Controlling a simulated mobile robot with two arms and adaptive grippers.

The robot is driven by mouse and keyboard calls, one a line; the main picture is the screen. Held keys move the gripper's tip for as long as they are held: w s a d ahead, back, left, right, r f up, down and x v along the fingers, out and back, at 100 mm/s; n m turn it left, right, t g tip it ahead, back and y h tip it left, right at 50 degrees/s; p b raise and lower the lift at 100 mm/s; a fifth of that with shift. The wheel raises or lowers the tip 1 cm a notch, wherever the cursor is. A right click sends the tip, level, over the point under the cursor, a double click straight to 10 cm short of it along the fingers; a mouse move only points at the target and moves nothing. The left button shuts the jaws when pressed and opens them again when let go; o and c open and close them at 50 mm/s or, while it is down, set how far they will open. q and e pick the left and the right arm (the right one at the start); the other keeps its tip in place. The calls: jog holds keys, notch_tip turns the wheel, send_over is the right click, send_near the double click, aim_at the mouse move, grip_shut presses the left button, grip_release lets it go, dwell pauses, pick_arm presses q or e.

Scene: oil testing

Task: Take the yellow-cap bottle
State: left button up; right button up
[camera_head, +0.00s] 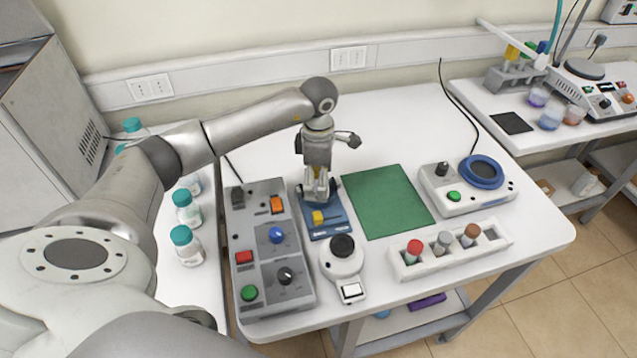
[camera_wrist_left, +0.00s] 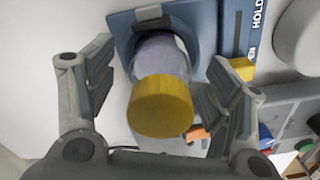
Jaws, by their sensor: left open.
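The yellow-cap bottle (camera_wrist_left: 160,107) stands on a blue device (camera_wrist_left: 122,24), its yellow cap facing the camera in the left wrist view. Its body looks pale and cloudy. My left gripper (camera_wrist_left: 157,82) is open, with one finger on each side of the bottle and visible gaps to both. In the head view, my left gripper (camera_head: 318,190) points down over the blue device (camera_head: 338,212) and largely hides the bottle. A small yellow block (camera_head: 318,217) is part of that device's front. My right gripper is not in view.
A grey control box (camera_head: 263,215) is left of the blue device, and a white round instrument (camera_head: 342,262) is in front. A green mat (camera_head: 388,200) lies right. A white rack (camera_head: 450,250) holds small capped bottles. Several teal-capped bottles (camera_head: 186,245) stand at left.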

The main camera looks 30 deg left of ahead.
pick_arm(q)
jog(key=c, duration=1.3)
jog(key=shift+o, duration=0.2)
jog(key=shift+r, duration=0.1)
